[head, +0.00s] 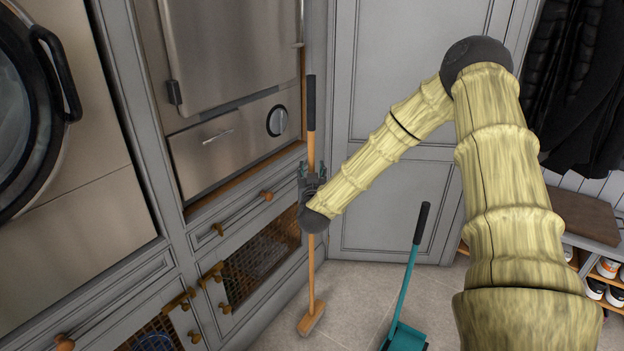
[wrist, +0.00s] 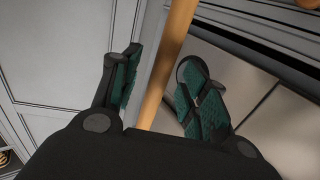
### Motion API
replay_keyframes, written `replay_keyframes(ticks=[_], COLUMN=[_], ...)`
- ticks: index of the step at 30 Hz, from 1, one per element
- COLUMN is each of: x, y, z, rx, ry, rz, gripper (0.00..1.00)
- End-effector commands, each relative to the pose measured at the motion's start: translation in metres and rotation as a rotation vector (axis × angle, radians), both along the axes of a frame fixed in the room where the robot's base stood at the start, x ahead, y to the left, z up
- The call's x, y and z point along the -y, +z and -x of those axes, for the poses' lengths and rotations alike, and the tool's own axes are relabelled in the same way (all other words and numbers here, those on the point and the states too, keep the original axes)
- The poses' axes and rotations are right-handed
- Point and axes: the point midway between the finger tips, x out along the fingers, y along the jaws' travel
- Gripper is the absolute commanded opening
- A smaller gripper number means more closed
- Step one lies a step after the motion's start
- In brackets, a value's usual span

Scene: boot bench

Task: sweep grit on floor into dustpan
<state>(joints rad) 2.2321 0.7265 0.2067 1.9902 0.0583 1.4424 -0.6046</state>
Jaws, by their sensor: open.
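A broom (head: 311,270) with a wooden handle, a black grip at the top and a wooden head on the floor stands upright near the cabinets. My gripper (head: 318,172) is at the broom's handle, a little below the black grip. In the wrist view the wooden handle (wrist: 166,75) passes between the two open green-padded fingers of my gripper (wrist: 160,88). A teal dustpan (head: 404,338) with a long, black-topped handle stands on the floor right of the broom, its lower part cut off by the picture edge. I cannot make out grit on the floor.
Grey cabinets with wooden knobs and a mesh door (head: 262,258) line the left, close to the broom. A bench (head: 584,218) with shoes below and dark coats above is at the right. Tiled floor (head: 352,290) is clear between broom and dustpan.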

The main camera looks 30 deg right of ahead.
Motion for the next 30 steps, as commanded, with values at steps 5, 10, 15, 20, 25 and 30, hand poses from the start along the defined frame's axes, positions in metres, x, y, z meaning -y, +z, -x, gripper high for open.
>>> replay_keyframes(ticks=[5,10,15,20,25,30], x=[0.008,0.011,0.011,0.011,0.011,0.011], y=[0.0,-0.001,-0.001,0.0,0.0,0.001], z=[-0.013,-0.017,-0.018,-0.018,-0.017,-0.018], rx=[0.0,-0.001,-0.001,-0.001,-0.001,0.001], ry=[0.0,0.0,0.0,0.0,0.0,0.0], rz=[0.0,-0.001,-0.001,-0.001,-0.001,0.0], gripper=[0.44,0.44,0.44,0.28,0.0,0.0])
